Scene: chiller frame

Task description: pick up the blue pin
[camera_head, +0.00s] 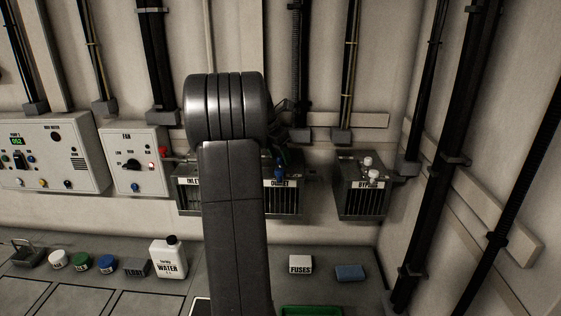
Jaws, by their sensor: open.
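The blue pin (280,172) stands at the top of the box labelled OUTLET (284,200) on the back wall, just right of my arm. It is small and dark blue, and its lower end is hard to make out. My arm stands in front, in the middle of the view, and covers much of this box. My gripper (281,150) shows only in part as dark shapes past the arm's right edge, close above the pin. It is open. Whether its fingers are around or beside the pin cannot be told.
The INLET box (190,196) is partly behind my arm. The BYPASS box (362,200) with white-topped pins is to the right. A fan panel (136,160) is left. Below, the bench holds a water bottle (168,257), a fuses box (301,264) and a blue block (350,273).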

